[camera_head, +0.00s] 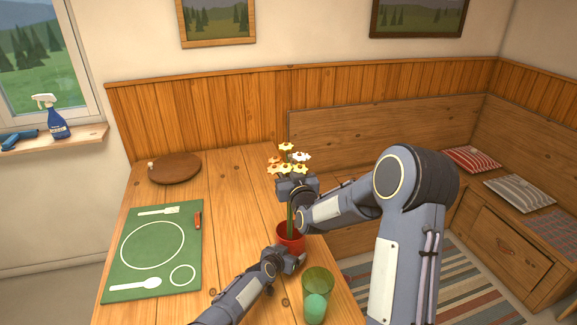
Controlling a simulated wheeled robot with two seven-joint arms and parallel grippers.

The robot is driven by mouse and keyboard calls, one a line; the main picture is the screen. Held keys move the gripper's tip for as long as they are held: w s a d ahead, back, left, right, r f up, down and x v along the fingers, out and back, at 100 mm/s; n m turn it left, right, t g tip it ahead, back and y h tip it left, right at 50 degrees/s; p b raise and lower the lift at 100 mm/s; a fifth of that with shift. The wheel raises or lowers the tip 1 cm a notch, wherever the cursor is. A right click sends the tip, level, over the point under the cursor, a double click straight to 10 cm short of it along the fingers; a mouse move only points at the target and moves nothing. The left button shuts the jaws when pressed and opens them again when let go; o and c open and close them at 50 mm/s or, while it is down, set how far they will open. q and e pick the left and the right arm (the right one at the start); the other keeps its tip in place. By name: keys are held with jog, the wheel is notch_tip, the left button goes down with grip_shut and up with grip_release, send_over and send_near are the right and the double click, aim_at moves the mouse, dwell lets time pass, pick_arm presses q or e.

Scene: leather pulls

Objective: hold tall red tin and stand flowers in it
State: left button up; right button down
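The red tin (283,241) stands on the wooden table near its right edge. My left gripper (292,259) is at the tin's near lower side and appears shut on it; the fingertips are partly hidden. The bunch of yellow and white flowers (287,163) is upright above the tin. My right gripper (297,188) is around the stems just below the blooms and appears shut on them. The green stems run down to the tin's mouth, and their lower ends seem to be inside it; how deep they reach is hidden.
A green cup (318,281) and a pale green round thing (315,308) are at the table's near right. A green placemat (190,250) with white markings lies on the left, a round wooden board (175,168) behind it. The table (235,205) is clear between the mat and tin.

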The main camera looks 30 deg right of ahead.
notch_tip(320, 180, down, 10)
jog(key=shift+w+d, duration=0.15)
jog(key=shift+d, duration=0.05)
dwell(1.0)
pick_arm(q)
jog(key=shift+r, duration=0.1)
pick_arm(e)
jog(key=shift+f, duration=0.2)
jog(key=c, duration=1.1)
grip_release()
jog(key=shift+r, duration=0.1)
jog(key=shift+v, duration=4)
jog(key=shift+d, duration=0.1)
pick_arm(q)
jog(key=o, duration=0.6)
